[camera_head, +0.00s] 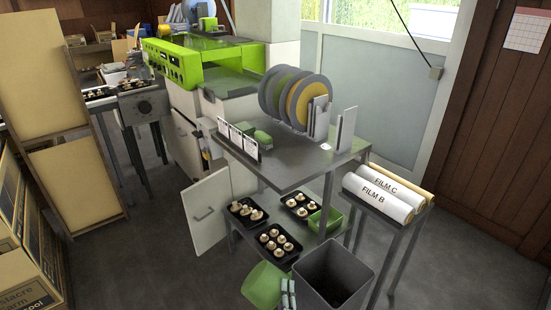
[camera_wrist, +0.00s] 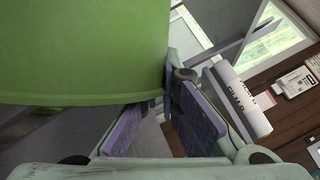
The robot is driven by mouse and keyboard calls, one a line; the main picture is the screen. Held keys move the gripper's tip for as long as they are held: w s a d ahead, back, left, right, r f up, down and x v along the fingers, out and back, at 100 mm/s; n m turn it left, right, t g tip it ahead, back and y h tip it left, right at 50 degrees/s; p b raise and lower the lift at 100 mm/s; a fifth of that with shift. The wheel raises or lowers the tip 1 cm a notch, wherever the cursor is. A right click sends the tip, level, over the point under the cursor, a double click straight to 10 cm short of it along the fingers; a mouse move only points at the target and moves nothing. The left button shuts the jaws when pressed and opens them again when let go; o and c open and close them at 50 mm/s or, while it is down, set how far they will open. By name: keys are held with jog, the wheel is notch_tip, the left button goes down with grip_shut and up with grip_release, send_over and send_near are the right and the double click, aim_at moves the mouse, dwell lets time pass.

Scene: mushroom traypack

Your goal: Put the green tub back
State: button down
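A green tub (camera_head: 262,287) is at the bottom middle of the head view, tilted and beside the dark grey bin. It fills the upper left of the wrist view (camera_wrist: 85,50). My gripper (camera_head: 288,291) is at the tub's right side in the head view. In the wrist view its purple-padded fingers (camera_wrist: 165,100) come close together at the tub's edge, and it looks shut on that edge. Part of the contact is hidden. A second green tub (camera_head: 325,220) sits on the lower shelf of the steel table.
The grey bin (camera_head: 333,275) stands right of the held tub. Black trays of mushrooms (camera_head: 279,258) lie on the lower shelf. The steel table (camera_head: 285,170) holds upright discs. Film rolls (camera_head: 383,198) lie on a stand at the right. Cardboard boxes (camera_head: 25,280) stand at the left.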

aim_at(275, 292)
jog(key=a+f, duration=0.2)
jog(key=a, duration=0.1)
jog(key=shift+a+f+y+b, duration=0.1)
jog(key=shift+a+y+b, duration=0.05)
jog(key=shift+y+b, duration=0.15)
jog(key=shift+a+n, duration=0.2)
jog(key=shift+n, duration=0.1)
